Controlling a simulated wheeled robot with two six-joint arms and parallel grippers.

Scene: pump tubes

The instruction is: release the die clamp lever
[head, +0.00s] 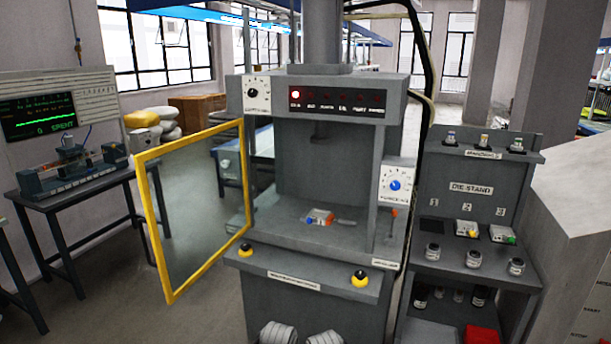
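A press (318,100) stands in the middle of the head view. A small upright lever (393,212) with an orange-red tip is at the right front of its bed, below a white dial box. It looks like the clamp lever, but its label cannot be read. A small grey die block (318,217) with red-orange and blue parts sits on the press bed (290,232). A short dark bar (346,222) lies beside it. The yellow-framed guard door (200,210) is swung open to the left.
Two yellow-topped buttons (245,250) (359,279) are on the press's front ledge. A die stand (475,200) at the right holds several small dies and dark cylinders. A bench (75,185) with a screen is at the left. Two pale rounded objects (278,332) (328,338) show at the bottom.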

